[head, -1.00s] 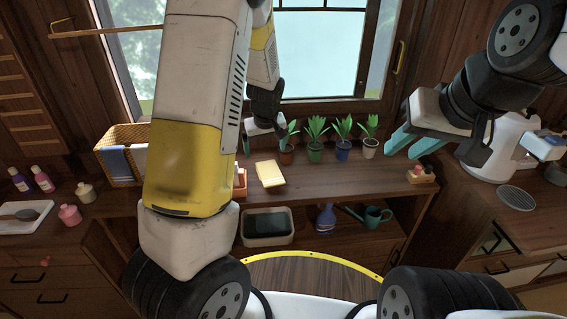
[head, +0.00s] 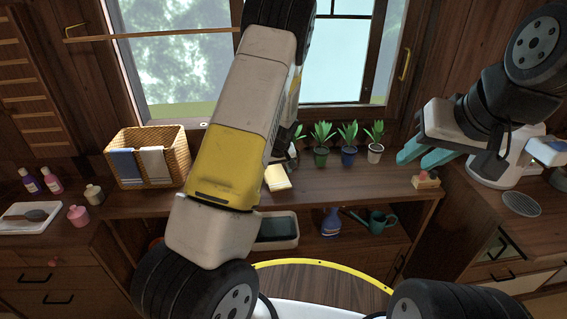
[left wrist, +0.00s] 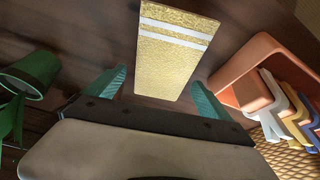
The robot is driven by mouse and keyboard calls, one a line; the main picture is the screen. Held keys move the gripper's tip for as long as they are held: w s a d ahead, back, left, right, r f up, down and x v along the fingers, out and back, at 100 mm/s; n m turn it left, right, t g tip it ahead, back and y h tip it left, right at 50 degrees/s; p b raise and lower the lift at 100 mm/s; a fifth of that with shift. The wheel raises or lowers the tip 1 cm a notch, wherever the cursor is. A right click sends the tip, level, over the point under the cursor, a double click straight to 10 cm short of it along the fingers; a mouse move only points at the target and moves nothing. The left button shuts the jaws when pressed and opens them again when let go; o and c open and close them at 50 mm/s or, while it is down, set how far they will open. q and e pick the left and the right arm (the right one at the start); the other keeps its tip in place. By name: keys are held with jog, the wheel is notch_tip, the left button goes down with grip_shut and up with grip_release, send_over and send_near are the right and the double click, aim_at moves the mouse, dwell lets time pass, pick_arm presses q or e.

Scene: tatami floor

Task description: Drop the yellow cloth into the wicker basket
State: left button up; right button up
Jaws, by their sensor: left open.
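The yellow cloth (head: 277,177), a folded pale-yellow rectangle, lies on the wooden counter under the window. In the head view my left arm hides most of that gripper. The wicker basket (head: 182,154) stands on the counter left of my left arm, with a blue and a pale cloth over its front rim. My right gripper (head: 416,160) is open and empty above the counter's right part.
Several potted plants (head: 348,152) stand right of the cloth; a green pot (left wrist: 35,68) is left in the wrist view. An orange container (left wrist: 240,68) with several coloured items is right of the cloth there. A stamp-like block (head: 426,181) is near the right edge.

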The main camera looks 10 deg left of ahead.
pick_arm(q)
jog(key=shift+f, duration=0.2)
dwell(0.6)
jog(key=c, duration=1.6)
